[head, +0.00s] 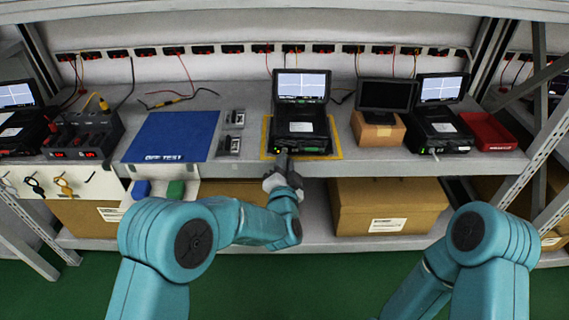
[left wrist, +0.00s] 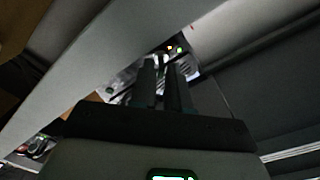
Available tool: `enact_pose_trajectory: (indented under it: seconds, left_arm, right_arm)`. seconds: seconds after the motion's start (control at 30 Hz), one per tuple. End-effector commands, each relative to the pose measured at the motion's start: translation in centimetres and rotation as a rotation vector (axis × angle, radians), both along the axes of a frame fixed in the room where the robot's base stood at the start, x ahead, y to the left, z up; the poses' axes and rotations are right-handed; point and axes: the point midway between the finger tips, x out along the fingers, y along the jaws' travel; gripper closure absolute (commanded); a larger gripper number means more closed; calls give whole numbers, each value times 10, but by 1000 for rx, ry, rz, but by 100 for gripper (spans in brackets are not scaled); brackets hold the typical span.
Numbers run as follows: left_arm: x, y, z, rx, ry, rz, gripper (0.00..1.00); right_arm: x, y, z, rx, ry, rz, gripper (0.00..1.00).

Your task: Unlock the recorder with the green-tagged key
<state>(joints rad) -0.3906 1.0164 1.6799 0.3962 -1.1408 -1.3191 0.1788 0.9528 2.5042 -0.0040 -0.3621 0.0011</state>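The recorder (head: 300,128) is a black case with a raised lit screen, standing in a yellow-edged square on the bench. My left gripper (head: 283,158) is at the left part of its front face, pointing away from me. In the left wrist view the two dark fingers (left wrist: 163,85) are close together in front of a panel with small lights (left wrist: 175,48). What lies between the tips is too dark to make out. I cannot pick out a green-tagged key; a black-tagged key (head: 35,185) and an orange-tagged key (head: 64,186) hang at lower left. My right gripper is out of view.
A blue mat (head: 170,137) lies left of the recorder. A small dark monitor (head: 386,95) on a cardboard box, a second recorder (head: 440,128) and a red tray (head: 492,130) stand to the right. Blue and green blocks and cardboard boxes sit below the bench edge.

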Motion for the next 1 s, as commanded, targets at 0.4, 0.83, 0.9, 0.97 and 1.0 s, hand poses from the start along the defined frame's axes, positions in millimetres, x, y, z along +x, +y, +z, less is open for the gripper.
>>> enact_pose_trajectory:
  seconds: [0.4, 0.83, 0.9, 0.97, 1.0]
  left_arm:
    - [-39, 0, 3, 1, 1, -4, 84]
    - [-143, 4, 2, 1, 1, -2, 84]
    - [-152, 4, 1, 1, 0, -3, 84]
    - [-157, 5, 1, 0, 0, -1, 84]
    - [-160, 6, 1, -1, 0, 0, 84]
  right_arm:
    - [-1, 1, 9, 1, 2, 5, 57]
    - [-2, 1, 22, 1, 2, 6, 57]
    - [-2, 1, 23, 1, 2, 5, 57]
    - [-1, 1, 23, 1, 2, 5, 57]
    - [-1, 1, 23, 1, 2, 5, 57]
